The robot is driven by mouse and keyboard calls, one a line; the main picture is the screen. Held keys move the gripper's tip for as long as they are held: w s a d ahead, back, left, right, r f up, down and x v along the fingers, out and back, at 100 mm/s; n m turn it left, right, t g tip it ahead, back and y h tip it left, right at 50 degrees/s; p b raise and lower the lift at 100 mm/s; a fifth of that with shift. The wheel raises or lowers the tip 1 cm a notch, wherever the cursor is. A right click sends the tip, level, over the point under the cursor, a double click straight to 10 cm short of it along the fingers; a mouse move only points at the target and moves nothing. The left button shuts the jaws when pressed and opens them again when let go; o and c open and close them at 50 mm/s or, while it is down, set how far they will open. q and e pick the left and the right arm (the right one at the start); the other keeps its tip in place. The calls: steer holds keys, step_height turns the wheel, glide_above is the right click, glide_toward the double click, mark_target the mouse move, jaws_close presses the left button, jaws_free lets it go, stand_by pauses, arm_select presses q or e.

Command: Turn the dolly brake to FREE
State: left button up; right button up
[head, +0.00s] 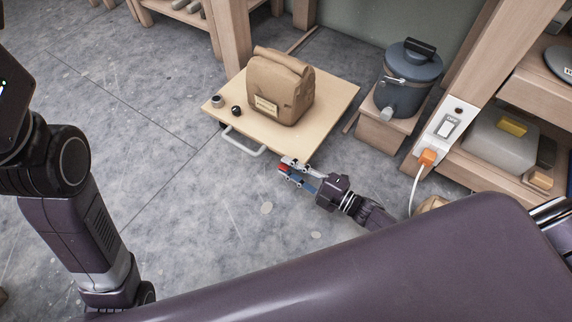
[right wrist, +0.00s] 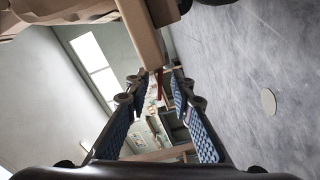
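The dolly (head: 225,108) is a pale wooden board low over the floor, with a white handle (head: 243,143) on its front left side. A small red part, which looks like the brake lever (head: 283,169), shows at the tips of my right gripper (head: 289,168), by the dolly's near corner. In the right wrist view the red part (right wrist: 160,86) appears between the blue-padded fingers, which stand apart. I cannot tell whether they touch it. No FREE marking is legible. My left arm is at the left; its gripper is out of view.
A brown paper bag (head: 280,88) stands on the dolly, with two small knobs or jars (head: 236,110) at its left corner. A dark blue-grey lidded container (head: 405,82) stands on a wooden stand to the right. An orange plug (head: 428,157) with a white cord is nearby. Floor at left is clear.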

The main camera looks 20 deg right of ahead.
steer(key=v, duration=1)
steer(key=shift+s+d, duration=0.2)
steer(key=shift+d, duration=0.05)
